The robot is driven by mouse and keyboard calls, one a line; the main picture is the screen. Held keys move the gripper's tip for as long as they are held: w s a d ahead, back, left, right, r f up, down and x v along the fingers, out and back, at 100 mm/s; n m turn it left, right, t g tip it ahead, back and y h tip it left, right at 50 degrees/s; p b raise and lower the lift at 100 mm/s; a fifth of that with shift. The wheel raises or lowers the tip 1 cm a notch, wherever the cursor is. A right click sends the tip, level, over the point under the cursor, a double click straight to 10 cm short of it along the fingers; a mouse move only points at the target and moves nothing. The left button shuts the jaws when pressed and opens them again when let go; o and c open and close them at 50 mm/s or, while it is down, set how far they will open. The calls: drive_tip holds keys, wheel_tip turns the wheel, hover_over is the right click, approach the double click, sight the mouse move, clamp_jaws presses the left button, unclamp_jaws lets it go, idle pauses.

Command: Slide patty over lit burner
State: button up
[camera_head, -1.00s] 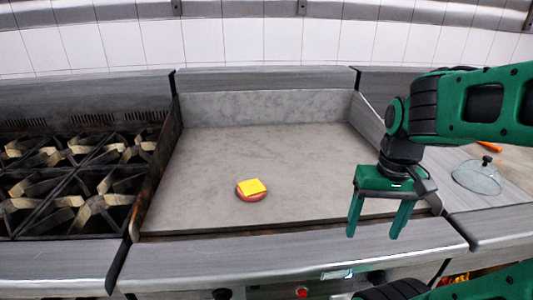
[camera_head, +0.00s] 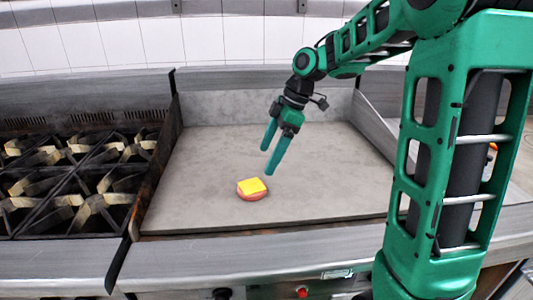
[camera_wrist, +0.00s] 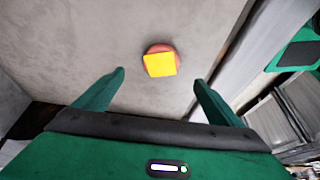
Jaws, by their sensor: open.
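A round reddish patty (camera_head: 254,197) with a square yellow cheese slice (camera_head: 251,186) on top lies on the grey flat griddle (camera_head: 200,150), left of centre near its front edge. Both also show in the wrist view, the cheese (camera_wrist: 159,65) covering most of the patty (camera_wrist: 160,47). My green gripper (camera_head: 269,162) is open and empty, above the griddle, up and to the right of the patty. In the wrist view its fingers (camera_wrist: 158,76) stand apart with the patty between and beyond their tips, not touched. No burner flame is visible.
Black burner grates (camera_head: 75,180) stand left of the griddle, behind a raised dark side wall (camera_head: 160,165). A back splash wall (camera_head: 225,105) closes the griddle's far side. A knob (camera_head: 222,294) and a red light (camera_head: 302,292) sit on the front panel. The griddle's left part is clear.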

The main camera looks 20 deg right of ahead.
sight(254, 185)
drive_tip(key=shift+f, duration=0.1)
drive_tip(key=x, duration=1)
drive_tip(key=shift+a+f, duration=0.1)
drive_tip(key=shift+f, duration=0.25)
drive_tip(key=c, duration=1.2)
